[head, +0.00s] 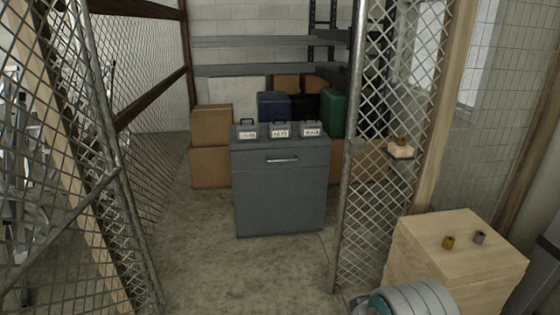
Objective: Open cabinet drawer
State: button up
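A grey cabinet (280,205) stands upright on the floor beyond the gap in the mesh fence, near the middle of the head view. Its drawer (258,163) is the upper front panel and looks shut, flush with the front below it. A light metal bar handle (283,160) runs across the middle of the drawer front. A rounded grey part with a teal ring at the bottom right edge looks like part of my arm. My gripper is not in view, and the cabinet's handle is clear of anything in front.
Three small labelled cases (280,130) stand on the cabinet. Mesh panels flank the gap, left (95,150) and right (385,150). A wooden block (460,255) with two small cylinders stands at right. Cardboard boxes (210,165) are behind. The floor (240,270) before the cabinet is clear.

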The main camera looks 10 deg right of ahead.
aim_at(251, 160)
jog(key=i+j+z, duration=0.1)
jog(key=i, duration=0.4)
jog(key=i+j, duration=0.15)
jog(key=i, duration=0.4)
jog(key=i+j+z, duration=0.15)
jog(key=i, duration=0.35)
jog(key=i+j+z, duration=0.1)
jog(key=i, duration=0.4)
jog(key=i+j+z, duration=0.1)
jog(key=i+j, duration=0.2)
jog(key=i, duration=0.2)
jog(key=i+j, duration=0.3)
jog(key=i, duration=0.2)
jog(key=i+j+z, duration=0.15)
jog(key=i, duration=0.3)
jog(key=j, duration=0.1)
